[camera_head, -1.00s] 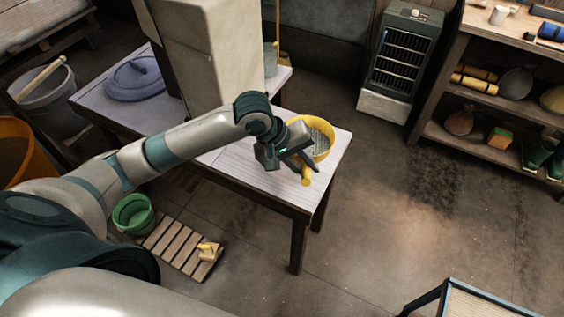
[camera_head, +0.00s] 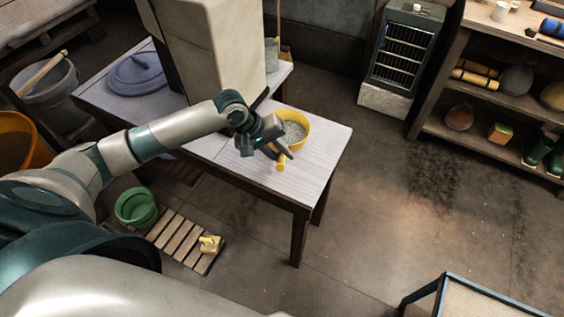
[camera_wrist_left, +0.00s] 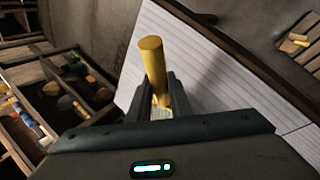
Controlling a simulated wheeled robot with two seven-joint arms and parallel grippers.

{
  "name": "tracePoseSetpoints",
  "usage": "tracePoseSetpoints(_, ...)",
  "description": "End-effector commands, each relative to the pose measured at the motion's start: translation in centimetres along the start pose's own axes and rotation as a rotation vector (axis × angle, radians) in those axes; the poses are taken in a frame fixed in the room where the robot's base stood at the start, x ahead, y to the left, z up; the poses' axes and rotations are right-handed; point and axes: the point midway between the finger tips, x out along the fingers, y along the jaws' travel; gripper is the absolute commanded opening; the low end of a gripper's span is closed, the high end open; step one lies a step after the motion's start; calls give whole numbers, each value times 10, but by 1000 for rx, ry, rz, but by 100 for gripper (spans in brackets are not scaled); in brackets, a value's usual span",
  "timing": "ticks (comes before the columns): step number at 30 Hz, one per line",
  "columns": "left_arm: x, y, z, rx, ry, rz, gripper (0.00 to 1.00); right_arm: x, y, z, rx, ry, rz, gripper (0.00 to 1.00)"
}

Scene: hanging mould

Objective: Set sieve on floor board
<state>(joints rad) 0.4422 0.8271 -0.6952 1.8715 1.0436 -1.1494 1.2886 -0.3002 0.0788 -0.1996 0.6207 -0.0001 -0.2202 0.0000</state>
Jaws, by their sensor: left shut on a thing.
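The yellow sieve (camera_head: 305,126), with a grey mesh and a short yellow handle, is over the white table (camera_head: 325,160). Whether it touches the tabletop is hard to tell. My left gripper (camera_head: 279,150) is shut on the sieve's handle, which stands up between the fingers in the left wrist view (camera_wrist_left: 153,65). My right gripper is not in view.
A green bucket (camera_head: 137,208) stands at the left end of the floor board. A large pale block (camera_head: 210,50) and a blue-grey lid (camera_head: 138,77) are on the table. A table leg (camera_head: 298,240) is right of the board. Open floor lies to the right.

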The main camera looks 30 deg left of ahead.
Motion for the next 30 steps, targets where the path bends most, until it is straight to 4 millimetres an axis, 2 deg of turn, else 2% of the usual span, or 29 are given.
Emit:
tracePoseSetpoints(11,31,-18,1,-1,-1,-1,0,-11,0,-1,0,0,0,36)
tracePoseSetpoints(23,35,-21,1,0,0,-1,0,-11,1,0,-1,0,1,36)
tracePoseSetpoints(24,36,-21,1,0,0,-2,23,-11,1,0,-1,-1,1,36)
tracePoseSetpoints(26,36,-21,1,0,0,-2,37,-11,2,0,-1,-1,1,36)
tracePoseSetpoints(30,36,-21,1,0,0,-1,37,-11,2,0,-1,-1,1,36)
